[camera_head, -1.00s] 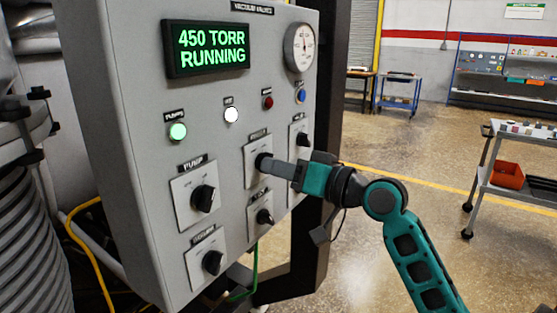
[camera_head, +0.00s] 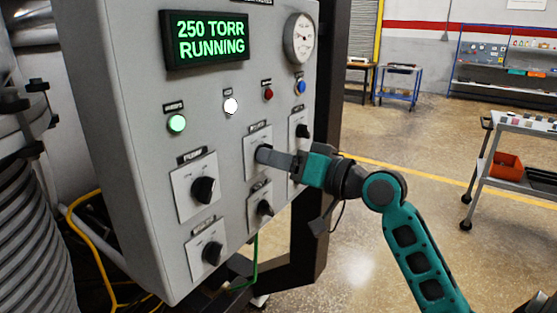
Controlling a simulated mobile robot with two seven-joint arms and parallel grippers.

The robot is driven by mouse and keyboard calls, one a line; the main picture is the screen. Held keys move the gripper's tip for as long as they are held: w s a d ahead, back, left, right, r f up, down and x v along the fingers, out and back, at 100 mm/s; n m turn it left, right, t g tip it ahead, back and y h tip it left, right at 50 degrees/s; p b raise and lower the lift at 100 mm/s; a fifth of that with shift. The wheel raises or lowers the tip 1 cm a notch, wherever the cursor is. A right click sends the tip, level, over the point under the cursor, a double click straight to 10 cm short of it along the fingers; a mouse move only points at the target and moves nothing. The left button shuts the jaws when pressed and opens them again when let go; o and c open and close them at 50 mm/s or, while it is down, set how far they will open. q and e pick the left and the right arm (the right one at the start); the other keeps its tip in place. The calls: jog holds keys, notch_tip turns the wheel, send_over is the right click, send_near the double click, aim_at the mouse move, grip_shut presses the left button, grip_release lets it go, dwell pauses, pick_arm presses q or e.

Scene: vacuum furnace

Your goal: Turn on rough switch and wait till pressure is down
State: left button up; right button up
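The grey control panel (camera_head: 140,120) fills the left half of the view. Its display (camera_head: 206,37) reads "250 TORR RUNNING" in green. My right gripper (camera_head: 268,154) reaches in from the right and its fingers are at the knob of the upper middle switch (camera_head: 258,138). That knob is mostly hidden by the fingers, and the switch's label is too small to read. I cannot tell whether the fingers are closed on the knob. The pump switch (camera_head: 203,190) is to the left. A green lamp (camera_head: 177,123) and a white lamp (camera_head: 231,106) are lit. My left gripper is out of view.
A round gauge (camera_head: 300,39) is at the panel's upper right. Other knobs (camera_head: 265,207) sit close below my fingers. A grey cart with a red bin (camera_head: 506,166) stands at right. Open floor lies between panel and cart.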

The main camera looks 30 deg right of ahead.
jog(key=b+v, duration=0.3)
jog(key=v, duration=1)
jog(key=shift+w, duration=0.1)
